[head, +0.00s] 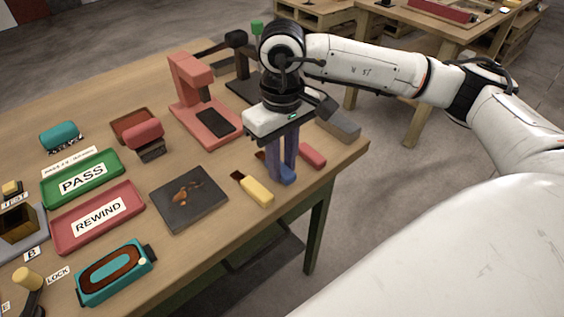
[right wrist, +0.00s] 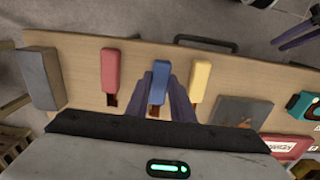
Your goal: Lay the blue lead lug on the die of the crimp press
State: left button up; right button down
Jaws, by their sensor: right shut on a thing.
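My right gripper (head: 284,172) points down at the table's right part, shut on the blue lead lug (head: 283,178). In the right wrist view the blue lug (right wrist: 160,70) sits between the fingers, its brown end toward the palm. I cannot tell whether it touches the table. A red C-shaped press (head: 190,88) with a dark plate on its foot stands behind and left of the gripper. A black lever device (head: 240,62) with a green knob is behind it, partly hidden by my arm. I cannot tell which is the crimp press. My left gripper does not show clearly.
The yellow lug (head: 257,190) and red lug (head: 312,155) lie either side of the blue one. A grey block (head: 340,127) is near the right edge. A dark mat (head: 180,205), the PASS tray (head: 52,200) and REWIND tray (head: 65,238) are to the left.

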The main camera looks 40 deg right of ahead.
aim_at(282, 168)
jog(key=shift+f, duration=0.45)
jog(key=c, duration=1.5)
grip_release()
jog(key=shift+c, duration=0.2)
jog(key=shift+r, duration=0.1)
notch_tip(282, 168, up, 12)
jog(key=shift+b, duration=0.3)
